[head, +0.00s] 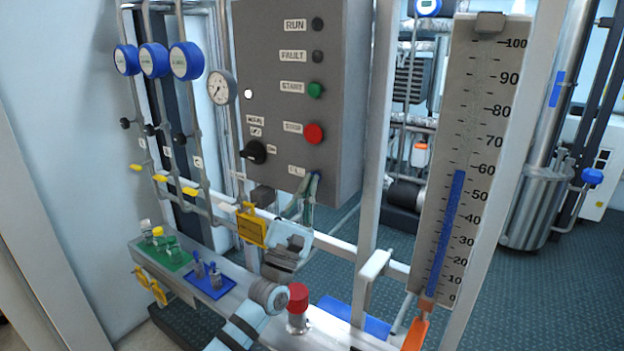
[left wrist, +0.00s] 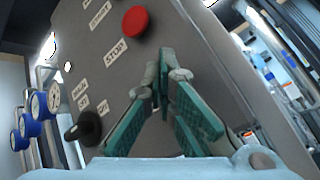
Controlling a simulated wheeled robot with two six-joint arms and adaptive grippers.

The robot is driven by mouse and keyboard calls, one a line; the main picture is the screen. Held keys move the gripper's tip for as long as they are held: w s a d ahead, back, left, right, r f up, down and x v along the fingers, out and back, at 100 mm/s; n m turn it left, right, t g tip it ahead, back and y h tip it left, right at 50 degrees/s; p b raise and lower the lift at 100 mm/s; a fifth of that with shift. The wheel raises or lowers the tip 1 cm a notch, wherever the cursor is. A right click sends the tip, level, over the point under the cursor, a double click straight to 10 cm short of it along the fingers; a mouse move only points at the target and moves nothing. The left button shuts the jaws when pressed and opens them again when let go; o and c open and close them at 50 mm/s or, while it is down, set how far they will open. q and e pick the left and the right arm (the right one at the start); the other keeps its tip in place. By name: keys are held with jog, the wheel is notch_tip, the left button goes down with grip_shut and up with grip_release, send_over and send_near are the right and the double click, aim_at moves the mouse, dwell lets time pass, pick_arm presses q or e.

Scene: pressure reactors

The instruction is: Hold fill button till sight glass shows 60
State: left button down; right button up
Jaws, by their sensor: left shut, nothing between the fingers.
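The grey control box (head: 345,100) carries labelled controls. The partly covered label (head: 297,170) at its lower edge seems to read FILL. My left gripper (head: 313,180) is shut and empty, with its fingertips at the box face beside that label. The fill button is hidden behind the fingers. In the left wrist view the closed fingertips (left wrist: 164,65) meet the panel below the red stop button (left wrist: 135,20); I cannot tell how far anything is pressed in. The sight glass scale (head: 480,105) stands at right. Its blue column (head: 447,230) tops out at about the 60 mark.
A green start button (head: 315,90), a red stop button (head: 314,133) and a black selector knob (head: 254,151) are on the same panel. Below are a yellow tag (head: 251,227), a red-capped fitting (head: 298,300) and a bench with green and blue mats.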

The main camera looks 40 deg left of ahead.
pick_arm(q)
jog(key=shift+s+p, duration=0.4)
jog(key=shift+s, duration=0.3)
jog(key=s+p, duration=0.3)
jog(key=s, duration=0.2)
dwell(0.5)
